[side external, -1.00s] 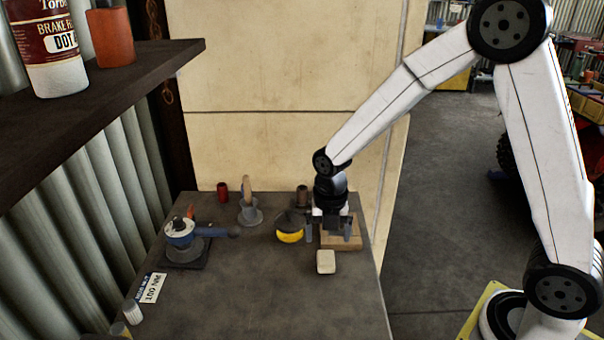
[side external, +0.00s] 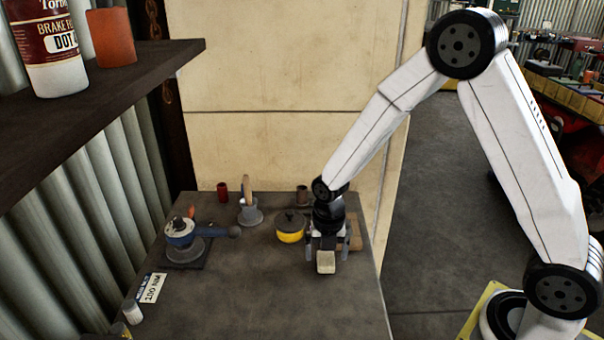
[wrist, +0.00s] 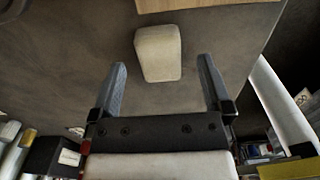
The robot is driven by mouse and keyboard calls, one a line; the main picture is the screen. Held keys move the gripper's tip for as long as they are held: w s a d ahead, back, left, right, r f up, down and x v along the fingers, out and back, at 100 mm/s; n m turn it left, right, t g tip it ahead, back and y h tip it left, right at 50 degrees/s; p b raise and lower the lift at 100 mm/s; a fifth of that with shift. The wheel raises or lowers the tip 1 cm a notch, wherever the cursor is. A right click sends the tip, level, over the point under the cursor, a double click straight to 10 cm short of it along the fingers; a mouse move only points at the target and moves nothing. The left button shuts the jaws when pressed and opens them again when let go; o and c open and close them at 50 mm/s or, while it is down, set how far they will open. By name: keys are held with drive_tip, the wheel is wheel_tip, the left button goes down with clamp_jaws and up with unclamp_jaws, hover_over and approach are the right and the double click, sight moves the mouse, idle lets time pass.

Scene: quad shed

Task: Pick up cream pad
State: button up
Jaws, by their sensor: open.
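The cream pad (side external: 326,264) is a small pale block with rounded edges lying on the grey table, toward its right side. In the wrist view the cream pad (wrist: 158,54) lies ahead of and between the lines of the two fingers. My gripper (side external: 326,262) is open and points down over the pad, with one finger on either side of it in the side view. In the wrist view my gripper (wrist: 164,75) holds nothing. I cannot tell exactly how high the fingertips are above the table.
A wooden board (side external: 354,236) lies just behind my gripper. A yellow pot with a dark lid (side external: 291,231) stands to its left. A blue grinder (side external: 182,233), a grey holder (side external: 250,215) and a red can (side external: 223,192) stand farther left and back. The table's front middle (side external: 250,300) is clear.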

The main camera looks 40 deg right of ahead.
drive_tip(key=shift+f, duration=0.8)
drive_tip(key=c, duration=1.3)
drive_tip(key=shift+r, duration=0.15)
drive_tip(key=shift+c, duration=0.2)
drive_tip(key=shift+r, duration=0.6)
drive_tip(key=s+r, duration=1.1)
drive_tip(key=s, duration=0.3)
drive_tip(key=shift+d+r, duration=0.25)
drive_tip(key=shift+d, duration=0.05)
